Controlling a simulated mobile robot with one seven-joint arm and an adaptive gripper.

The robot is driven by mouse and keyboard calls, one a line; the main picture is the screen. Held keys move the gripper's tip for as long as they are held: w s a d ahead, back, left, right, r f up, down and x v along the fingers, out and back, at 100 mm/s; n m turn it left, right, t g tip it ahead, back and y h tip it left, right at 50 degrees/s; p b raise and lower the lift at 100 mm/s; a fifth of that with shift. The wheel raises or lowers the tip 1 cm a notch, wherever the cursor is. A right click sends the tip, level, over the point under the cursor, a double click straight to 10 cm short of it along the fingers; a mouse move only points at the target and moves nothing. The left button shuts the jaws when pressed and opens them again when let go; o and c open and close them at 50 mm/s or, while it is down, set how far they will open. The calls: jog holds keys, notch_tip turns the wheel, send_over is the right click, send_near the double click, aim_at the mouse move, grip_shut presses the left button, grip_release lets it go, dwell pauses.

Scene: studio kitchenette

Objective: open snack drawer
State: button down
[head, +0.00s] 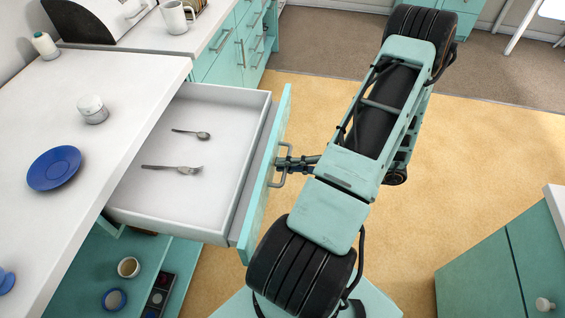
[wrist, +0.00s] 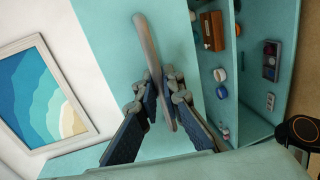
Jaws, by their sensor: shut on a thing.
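A drawer (head: 263,190) with a teal front and white inside stands pulled well out from under the white counter. A spoon (head: 196,133) and a fork (head: 178,170) lie in it; no snacks show inside. My gripper (head: 287,164) is at the outer face of the drawer front, shut on its metal handle (head: 274,181). In the wrist view the handle (wrist: 145,40) runs between the two fingers of my gripper (wrist: 160,98). Part of the handle is hidden by the fingers.
A blue saucer (head: 54,168) and a small white jar (head: 92,109) stand on the counter (head: 130,75). Below the drawer, an open shelf (head: 185,262) holds a cup and small items. Other teal drawers (head: 225,60) are closed behind.

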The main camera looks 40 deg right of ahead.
jog(key=c, duration=2.3)
grip_release()
jog(key=shift+c, duration=0.2)
jog(key=v, duration=1.2)
